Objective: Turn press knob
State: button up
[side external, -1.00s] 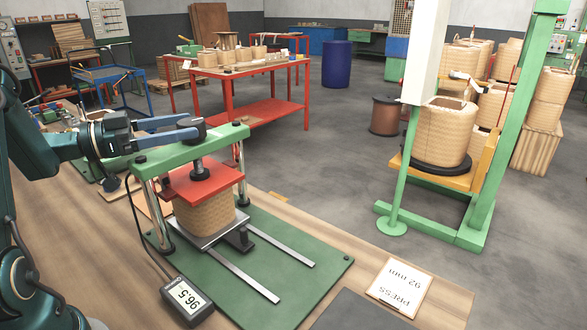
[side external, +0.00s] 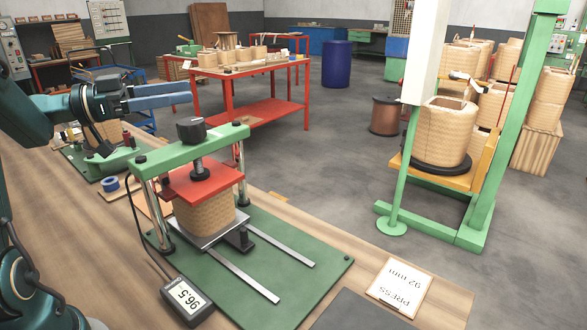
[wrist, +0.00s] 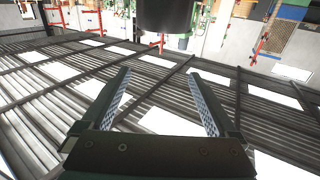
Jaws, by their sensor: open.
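The black press knob (side external: 191,129) stands on top of the green press frame (side external: 222,138). A screw runs down from it to the red press plate (side external: 203,181). The plate rests on a woven-looking tan coil (side external: 205,211). My gripper (side external: 188,92) is above and to the left of the knob, apart from it, with its blue fingers pointing right. In the wrist view my gripper (wrist: 160,85) has its two fingers spread with nothing between them. A dark cylinder, which I cannot identify for sure, shows at the top of that view.
A gauge (side external: 187,300) reading 96.5 lies at the bench's front. A card (side external: 400,285) reads "PRESS 92 mm". A blue tape roll (side external: 109,184) lies left of the press. A green stand (side external: 400,190) with a large coil (side external: 442,132) is at right.

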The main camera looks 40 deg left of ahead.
aim_at(182, 121)
jog(key=shift+w+a+r+m+g+h, duration=0.1)
jog(key=shift+w+m+g+h, duration=0.1)
jog(key=shift+m+g+h, duration=0.4)
jog(key=shift+w+m+g+h, duration=0.15)
jog(key=shift+m+g+h, duration=0.2)
jog(key=shift+h, duration=0.35)
jog(key=shift+f+m+g+h, duration=0.25)
jog(key=shift+m+g+h, duration=0.35)
jog(key=shift+g+h, duration=0.1)
jog(key=shift+f+m+g+h, duration=0.2)
jog(key=shift+m+g+h, duration=0.35)
jog(key=shift+g+h, duration=0.1)
notch_tip(182, 121, down, 5)
jog(key=shift+r, duration=0.1)
jog(key=shift+x, duration=2.55)
jog(key=shift+y, duration=0.25)
jog(key=c, duration=1.4)
